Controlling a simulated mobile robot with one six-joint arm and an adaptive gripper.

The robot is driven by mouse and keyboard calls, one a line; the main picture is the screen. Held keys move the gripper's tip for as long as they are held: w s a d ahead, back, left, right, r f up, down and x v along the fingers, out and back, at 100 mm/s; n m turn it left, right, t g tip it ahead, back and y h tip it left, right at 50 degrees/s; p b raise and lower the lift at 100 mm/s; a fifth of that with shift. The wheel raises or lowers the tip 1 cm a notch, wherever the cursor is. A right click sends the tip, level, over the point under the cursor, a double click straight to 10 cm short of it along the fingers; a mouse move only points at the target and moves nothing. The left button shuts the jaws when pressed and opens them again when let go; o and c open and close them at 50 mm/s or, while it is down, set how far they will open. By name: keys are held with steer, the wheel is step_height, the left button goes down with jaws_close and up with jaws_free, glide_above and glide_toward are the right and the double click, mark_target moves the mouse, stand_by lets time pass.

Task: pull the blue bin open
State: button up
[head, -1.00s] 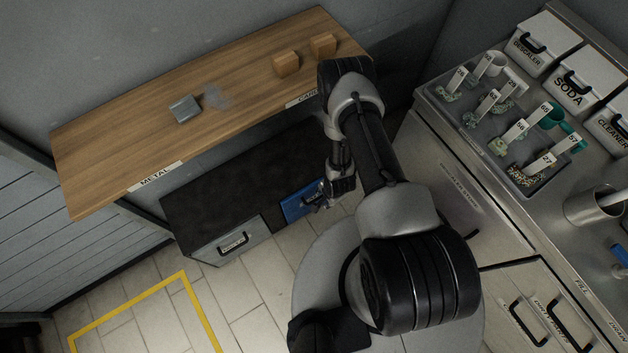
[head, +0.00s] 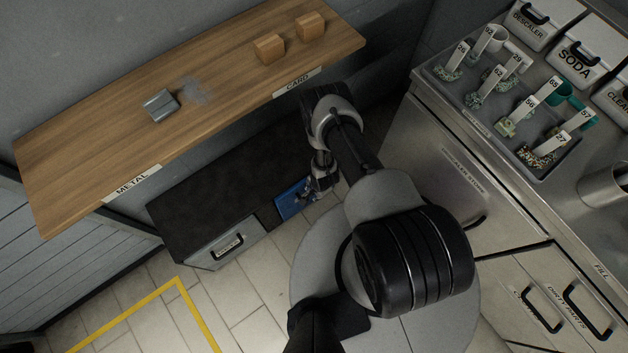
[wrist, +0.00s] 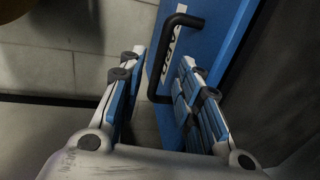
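The blue bin (head: 287,206) sits in the low dark cabinet under the wooden shelf, at its right end. Its front fills the upper right of the wrist view (wrist: 212,40), with a black bar handle (wrist: 157,68) and a white label partly hidden behind the handle. My gripper (wrist: 160,64) is open, with one finger on each side of the handle in the picture. I cannot tell whether either finger touches it. In the head view my gripper (head: 320,188) is at the bin's front and covers part of it.
A grey bin (head: 215,248) stands left of the blue one. The wooden shelf (head: 110,140) above holds a metal piece (head: 160,106) and two cardboard-coloured blocks (head: 269,48). A steel counter (head: 440,130) stands close on the right. Tiled floor (head: 250,315) lies in front.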

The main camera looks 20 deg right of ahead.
steer(key=shift+w+a+f+b, duration=0.15)
steer(key=shift+f+b, duration=0.15)
steer(key=shift+f, duration=0.55)
steer(key=shift+w+d+f+b, duration=0.15)
steer(key=shift+f+b, duration=0.1)
steer(key=shift+f, duration=0.55)
steer(key=shift+a, duration=0.1)
steer(key=shift+c, duration=0.5)
jaws_close()
